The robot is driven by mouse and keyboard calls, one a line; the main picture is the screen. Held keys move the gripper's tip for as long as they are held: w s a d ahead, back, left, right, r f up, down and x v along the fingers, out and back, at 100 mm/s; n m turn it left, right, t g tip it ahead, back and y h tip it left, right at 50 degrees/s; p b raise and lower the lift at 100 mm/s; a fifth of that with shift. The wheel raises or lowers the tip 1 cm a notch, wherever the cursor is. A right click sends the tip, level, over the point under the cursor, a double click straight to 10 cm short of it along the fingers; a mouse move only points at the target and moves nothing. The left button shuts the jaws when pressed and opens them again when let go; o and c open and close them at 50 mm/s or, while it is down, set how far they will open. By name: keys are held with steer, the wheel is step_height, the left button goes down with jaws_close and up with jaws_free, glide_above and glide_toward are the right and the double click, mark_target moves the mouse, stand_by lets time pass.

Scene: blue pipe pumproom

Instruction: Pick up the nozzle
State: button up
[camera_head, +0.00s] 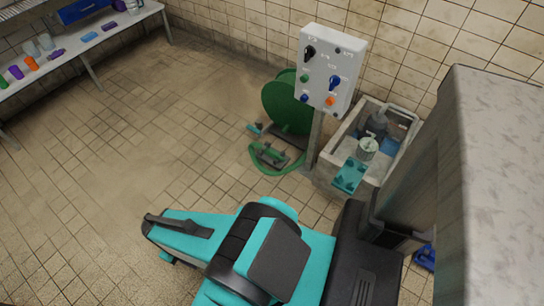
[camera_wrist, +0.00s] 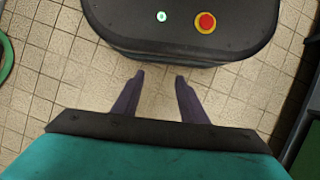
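No nozzle can be made out for certain. In the head view, a small teal-and-dark piece (camera_head: 256,128) lies beside the green hose reel (camera_head: 283,100), and a grey fitting (camera_head: 268,155) sits inside the loop of green hose (camera_head: 277,172) on the floor. Either could be the nozzle; they are too small to tell. My gripper (camera_wrist: 160,80) shows in the wrist view with its two dark fingers apart and nothing between them, above tiled floor. In the head view its fingers cannot be made out.
A white control panel (camera_head: 332,70) on a post stands right of the reel. A basin (camera_head: 347,132) holding a pump (camera_head: 376,125) is behind it, and a grey cabinet (camera_head: 500,190) fills the right. A shelf table (camera_head: 75,48) with coloured items stands upper left. The left floor is clear.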

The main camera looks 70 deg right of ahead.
steer(key=w+d+f+t+h+b, duration=0.1)
steer(key=w+d+f+b, duration=0.35)
steer(key=d, duration=0.65)
steer(key=w+d+f+m+t+b, duration=0.1)
steer(key=w+d+f+b, duration=0.4)
steer(key=d, duration=0.6)
steer(key=w+d+f+t+h+b, duration=0.1)
steer(key=d+f+b, duration=0.2)
steer(key=d+b, duration=0.55)
steer(key=s+d+h+b, duration=0.1)
steer(key=s+d+b, duration=0.2)
steer(key=d, duration=0.9)
steer(key=s+d+f+m+h+b, duration=0.1)
steer(key=s+d+b, duration=0.3)
steer(key=d, duration=0.8)
steer(key=s+d+h+b, duration=0.1)
steer(key=s+d+b, duration=0.2)
steer(key=s+d, duration=0.4)
steer(key=d, duration=0.5)
steer(key=shift+d+f+m+h+b, duration=0.25)
steer(key=shift+f+m+h+b, duration=0.05)
steer(key=shift+h+b, duration=0.1)
steer(key=shift+s, duration=0.1)
steer(key=b, duration=0.3)
glide_above(275, 155)
steer(key=a, duration=0.3)
steer(key=f, duration=0.7)
steer(key=shift+w+f, duration=0.2)
steer(key=shift+w, duration=0.2)
